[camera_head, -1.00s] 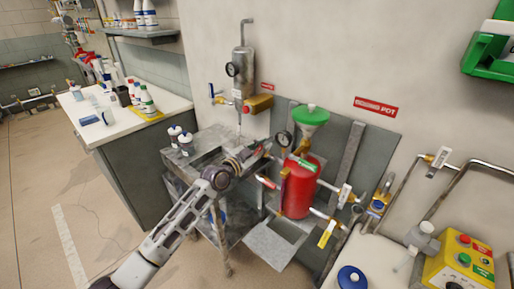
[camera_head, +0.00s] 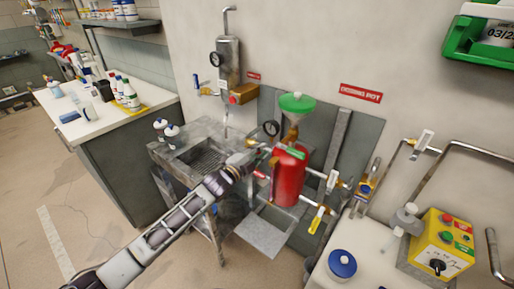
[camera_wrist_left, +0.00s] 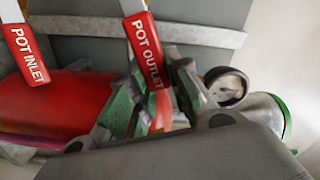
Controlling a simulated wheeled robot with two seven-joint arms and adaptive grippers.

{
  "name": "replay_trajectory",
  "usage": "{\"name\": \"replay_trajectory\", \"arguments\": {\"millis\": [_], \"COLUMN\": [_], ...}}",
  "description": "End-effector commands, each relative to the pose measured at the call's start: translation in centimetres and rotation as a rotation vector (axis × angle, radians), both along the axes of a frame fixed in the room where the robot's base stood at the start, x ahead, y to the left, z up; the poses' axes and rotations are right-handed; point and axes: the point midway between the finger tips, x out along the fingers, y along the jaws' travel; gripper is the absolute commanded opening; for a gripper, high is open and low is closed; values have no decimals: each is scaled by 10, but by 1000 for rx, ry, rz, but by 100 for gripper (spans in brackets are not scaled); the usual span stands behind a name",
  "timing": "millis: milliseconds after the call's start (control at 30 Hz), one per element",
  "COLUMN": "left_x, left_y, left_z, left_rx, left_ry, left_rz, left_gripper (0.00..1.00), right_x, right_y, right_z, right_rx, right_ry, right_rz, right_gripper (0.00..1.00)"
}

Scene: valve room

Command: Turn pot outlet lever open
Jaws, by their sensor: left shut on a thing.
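The red dosing pot (camera_head: 289,178) stands by the wall below a green funnel (camera_head: 297,103). My left gripper (camera_head: 254,158) is at the pot's upper left side. In the left wrist view, my left gripper's green-padded fingers (camera_wrist_left: 152,108) are shut on the pot outlet lever (camera_wrist_left: 147,48), which carries a red "POT OUTLET" label. The lower end of the lever lies between the fingers, and the grip itself is partly hidden. The pot inlet lever (camera_wrist_left: 28,54), with a red "POT INLET" label, is apart to the left. My right gripper is not in view.
A pressure gauge (camera_head: 271,128) is close to my left gripper; it also shows in the wrist view (camera_wrist_left: 227,87). A metal sink stand (camera_head: 160,151) is left of the pot. A yellow control box (camera_head: 444,242) is at right. Open floor is at lower left.

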Motion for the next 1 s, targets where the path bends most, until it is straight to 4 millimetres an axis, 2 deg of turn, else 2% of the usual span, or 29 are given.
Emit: {"name": "replay_trajectory", "arguments": {"millis": [267,500,667,1000], "left_x": [-3,-4,-4,-5], "left_y": [-5,-6,-6,-6], "left_z": [-20,-32,-36,-38], "left_rx": [168,274,311,331], "left_ry": [-110,-178,-204,-216], "left_rz": [-2,-1,-2,-2], "left_gripper": [0,0,0,0], "right_x": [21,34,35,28], "right_y": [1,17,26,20], "right_z": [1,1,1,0], "right_rx": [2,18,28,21], "right_ry": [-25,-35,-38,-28], "right_rz": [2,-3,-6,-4], "right_gripper": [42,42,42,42]}}
